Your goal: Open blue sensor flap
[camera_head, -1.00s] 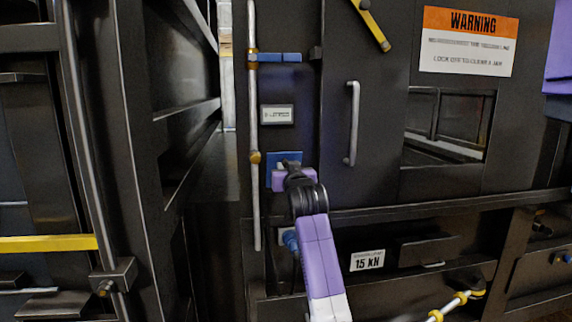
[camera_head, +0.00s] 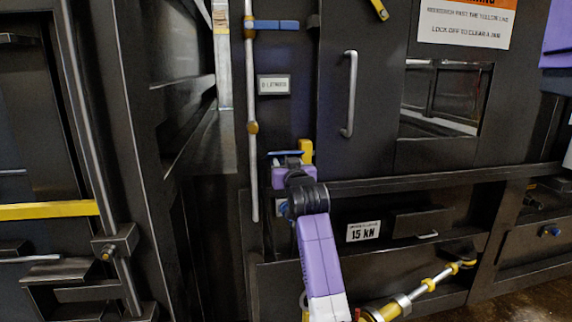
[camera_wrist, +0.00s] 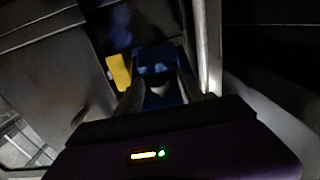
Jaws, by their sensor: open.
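The blue sensor flap (camera_head: 287,153) is on the dark panel below a small white label. In the head view it shows as a thin, nearly edge-on blue strip, mostly hidden by my gripper. A yellow piece (camera_head: 306,150) stands at its right. My gripper (camera_head: 288,161) is open at the flap, just under the strip. In the wrist view a blue surface (camera_wrist: 158,58) lies ahead of and between my fingers (camera_wrist: 160,90), with the yellow piece (camera_wrist: 119,72) to its left. I cannot tell whether the fingers touch the flap.
A vertical metal rod (camera_head: 251,180) with brass-coloured joints runs close to the left of the flap. A grey door handle (camera_head: 349,95) and a window opening are to the right. A horizontal rail (camera_head: 440,180) crosses below. A slanted yellow-ringed rod (camera_head: 430,285) sits low right.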

